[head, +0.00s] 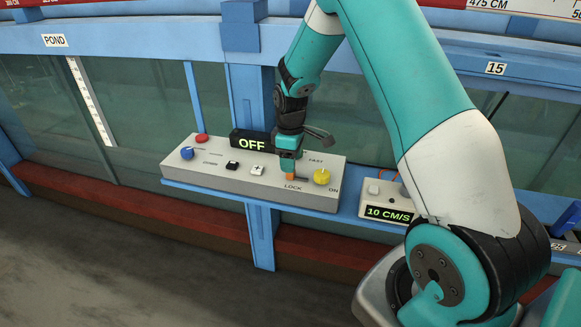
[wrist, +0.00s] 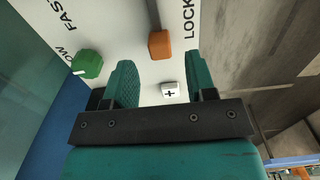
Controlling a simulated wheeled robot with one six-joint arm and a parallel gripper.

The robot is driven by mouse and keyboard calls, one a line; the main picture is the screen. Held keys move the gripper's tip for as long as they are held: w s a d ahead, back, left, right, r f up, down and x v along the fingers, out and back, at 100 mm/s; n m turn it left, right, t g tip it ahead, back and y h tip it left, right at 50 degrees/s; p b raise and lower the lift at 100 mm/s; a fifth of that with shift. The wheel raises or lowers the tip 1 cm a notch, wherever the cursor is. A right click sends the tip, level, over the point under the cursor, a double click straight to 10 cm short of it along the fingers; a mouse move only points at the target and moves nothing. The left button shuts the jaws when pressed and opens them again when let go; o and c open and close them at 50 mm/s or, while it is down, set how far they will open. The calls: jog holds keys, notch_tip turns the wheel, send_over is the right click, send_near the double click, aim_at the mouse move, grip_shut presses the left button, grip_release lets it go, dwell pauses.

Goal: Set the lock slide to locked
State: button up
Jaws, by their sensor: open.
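The lock slide is a small orange knob (head: 290,177) in a dark slot on the grey control panel (head: 225,184), above the word LOCK. In the head view the slot runs to the right from the knob. In the wrist view the orange knob (wrist: 160,44) has the slot running upward from it, with LOCK to its right. My gripper (head: 287,166) points down at the panel, just over the knob. In the wrist view its two fingers (wrist: 161,72) are apart, with the knob lying beyond the gap between the tips. Nothing is held.
A yellow knob (head: 321,177) stands close right of the slide. A green knob (wrist: 88,64) and a white plus button (wrist: 169,89) lie near my fingers. A display (head: 252,145) reads OFF. A black button (head: 232,166), blue knob (head: 187,153) and red button (head: 201,138) sit further left.

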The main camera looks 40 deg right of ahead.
jog(key=shift+f, duration=2)
